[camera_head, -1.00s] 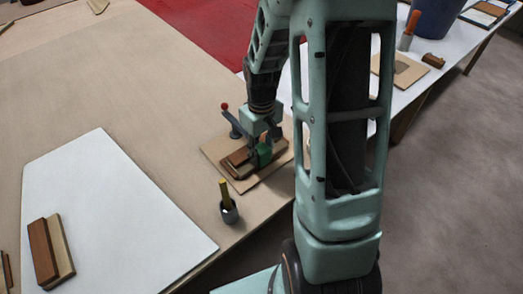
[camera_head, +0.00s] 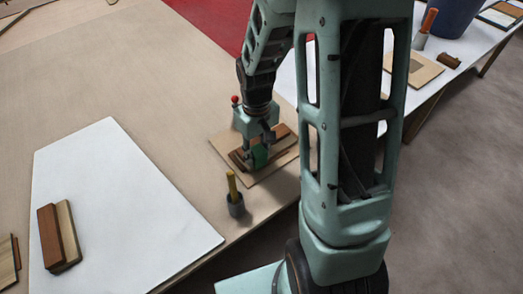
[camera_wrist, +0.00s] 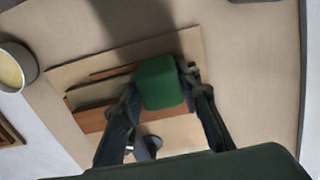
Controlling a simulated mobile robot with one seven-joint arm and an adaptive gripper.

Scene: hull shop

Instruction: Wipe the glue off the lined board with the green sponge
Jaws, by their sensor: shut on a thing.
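The green sponge (camera_head: 260,155) is held between the fingers of my gripper (camera_head: 257,158), over a thin tan board (camera_head: 272,176) with brown wooden strips on it. In the wrist view the sponge (camera_wrist: 160,82) sits between the two dark fingertips (camera_wrist: 160,88), in front of the board (camera_wrist: 105,65) and a reddish-brown strip (camera_wrist: 90,120). I cannot tell whether the sponge touches the wood. No glue or drawn lines can be made out; the sponge and gripper hide part of the board.
A white sheet (camera_head: 130,210) bearing a wooden block (camera_head: 60,237) lies left. The tan table beyond is mostly clear.

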